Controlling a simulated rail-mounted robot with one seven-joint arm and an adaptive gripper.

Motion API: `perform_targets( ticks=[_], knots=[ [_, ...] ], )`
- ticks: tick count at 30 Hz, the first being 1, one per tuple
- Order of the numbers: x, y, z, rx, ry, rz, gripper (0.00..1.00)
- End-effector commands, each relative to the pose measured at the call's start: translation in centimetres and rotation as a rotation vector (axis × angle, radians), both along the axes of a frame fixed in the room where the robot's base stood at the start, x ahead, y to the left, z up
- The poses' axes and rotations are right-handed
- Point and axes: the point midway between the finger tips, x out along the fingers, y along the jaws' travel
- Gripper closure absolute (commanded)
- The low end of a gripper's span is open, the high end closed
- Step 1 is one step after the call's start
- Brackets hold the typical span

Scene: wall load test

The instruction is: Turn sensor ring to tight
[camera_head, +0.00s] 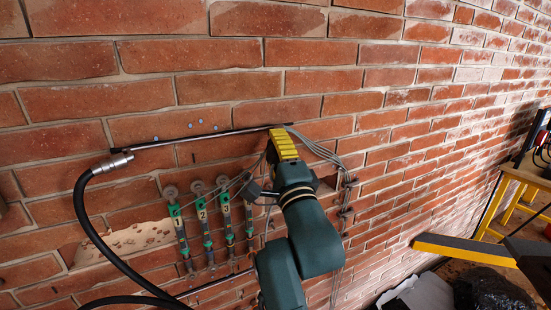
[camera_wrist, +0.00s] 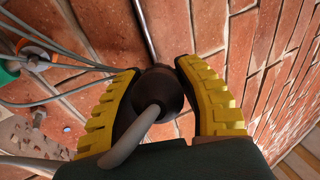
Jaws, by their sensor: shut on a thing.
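My gripper (camera_wrist: 160,105) has its two yellow ribbed fingers closed around a dark round piece (camera_wrist: 158,88), which looks like the sensor ring. A grey cable comes out of this piece toward the camera. A thin metal rod (camera_wrist: 142,25) runs from behind it along the brick wall. In the head view my gripper (camera_head: 283,145) is at the right end of the long dark rod (camera_head: 210,136), and its fingers hide the ring there. Any marking for tight or loose is not visible.
Several green numbered sensors (camera_head: 203,220) hang on the brick wall (camera_head: 100,100) left of my arm. A black hose with a metal fitting (camera_head: 113,162) joins the rod's left end. Grey cables (camera_head: 325,152) run close to my gripper. A yellow-edged beam (camera_head: 462,248) lies lower right.

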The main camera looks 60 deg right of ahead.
Motion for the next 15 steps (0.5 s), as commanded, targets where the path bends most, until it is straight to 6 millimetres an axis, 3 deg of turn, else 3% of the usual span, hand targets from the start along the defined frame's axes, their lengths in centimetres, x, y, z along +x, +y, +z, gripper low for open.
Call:
perform_targets(
  ticks=[15],
  knots=[
    [0.04,0.02,0.02,0.022,-0.058,0.019,1.0]
  ],
)
